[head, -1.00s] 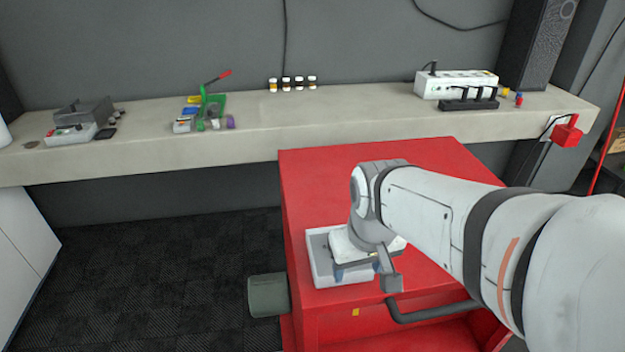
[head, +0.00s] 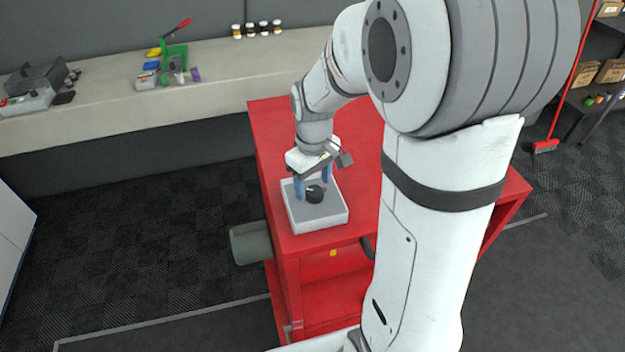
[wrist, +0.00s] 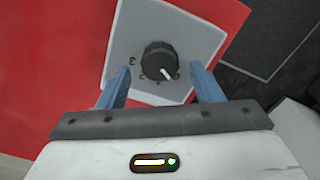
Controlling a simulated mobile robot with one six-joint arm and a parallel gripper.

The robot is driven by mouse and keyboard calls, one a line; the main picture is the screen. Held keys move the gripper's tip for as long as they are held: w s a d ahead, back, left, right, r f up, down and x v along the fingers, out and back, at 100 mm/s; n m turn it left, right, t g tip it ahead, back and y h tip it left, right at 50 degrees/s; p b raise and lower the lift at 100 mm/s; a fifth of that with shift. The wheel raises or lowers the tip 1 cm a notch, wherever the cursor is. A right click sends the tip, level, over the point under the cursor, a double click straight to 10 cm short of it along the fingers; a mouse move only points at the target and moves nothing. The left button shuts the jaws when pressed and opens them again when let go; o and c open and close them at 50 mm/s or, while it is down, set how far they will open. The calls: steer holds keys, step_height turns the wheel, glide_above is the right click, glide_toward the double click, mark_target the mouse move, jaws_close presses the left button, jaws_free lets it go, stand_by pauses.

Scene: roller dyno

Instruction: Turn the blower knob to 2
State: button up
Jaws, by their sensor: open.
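The blower knob (wrist: 160,61) is a round black ribbed dial with a white pointer line. It sits on a light grey control box (head: 323,216) on the red cart. In the wrist view the pointer aims down and slightly right; the numbers around the knob are partly hidden or too small to read surely, though a 3 seems to show at the left. My gripper (wrist: 163,85) has its two blue fingers apart, one on each side of the knob, with gaps to it. In the head view the knob (head: 314,194) shows just in front of the gripper (head: 313,183).
The red cart (head: 272,130) has clear top area behind the box. A grey-green cylinder (head: 250,243) is at its left side. A grey bench (head: 120,118) along the wall holds a toolbox, a green item and several small bottles (head: 257,29). A red broom (head: 545,146) stands at right.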

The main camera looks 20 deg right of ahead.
steer(key=shift+f, duration=0.9)
steer(key=shift+c, duration=0.5)
steer(key=c, duration=0.9)
